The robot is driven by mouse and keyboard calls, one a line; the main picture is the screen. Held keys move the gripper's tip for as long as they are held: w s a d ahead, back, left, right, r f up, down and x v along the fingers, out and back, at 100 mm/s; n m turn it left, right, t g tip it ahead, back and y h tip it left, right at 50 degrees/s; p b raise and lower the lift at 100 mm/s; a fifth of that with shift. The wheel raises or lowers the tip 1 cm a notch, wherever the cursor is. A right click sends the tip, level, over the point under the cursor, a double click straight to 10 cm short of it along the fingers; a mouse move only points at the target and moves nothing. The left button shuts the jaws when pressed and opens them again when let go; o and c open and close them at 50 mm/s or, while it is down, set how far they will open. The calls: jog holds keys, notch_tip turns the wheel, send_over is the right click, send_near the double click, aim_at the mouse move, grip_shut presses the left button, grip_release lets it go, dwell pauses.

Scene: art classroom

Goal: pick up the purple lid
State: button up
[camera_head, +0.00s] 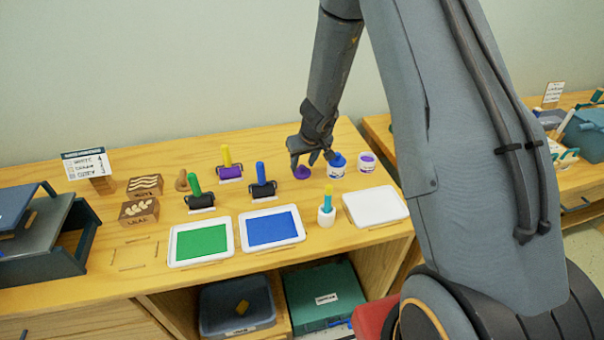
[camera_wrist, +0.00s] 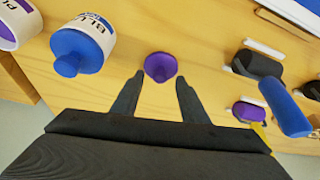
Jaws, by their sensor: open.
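The purple lid (camera_head: 301,172) lies on the wooden table, left of the blue paint jar. It has a small knob, and in the wrist view the lid (camera_wrist: 160,66) sits just beyond and between my fingertips. My gripper (camera_head: 311,160) hangs low beside and above the lid at the table's back right. Whether the fingertips reach down to the lid's height I cannot tell.
A blue-lidded jar (camera_head: 337,165) and an open purple jar (camera_head: 366,162) stand close right of the lid. A black roller with blue handle (camera_head: 262,183) stands to its left. Blue (camera_head: 272,229) and green (camera_head: 201,242) trays and a white tray (camera_head: 375,207) lie in front.

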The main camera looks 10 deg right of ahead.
jog(key=shift+w+f, duration=0.2)
jog(key=shift+f, duration=0.25)
grip_shut()
jog(key=shift+r, duration=0.15)
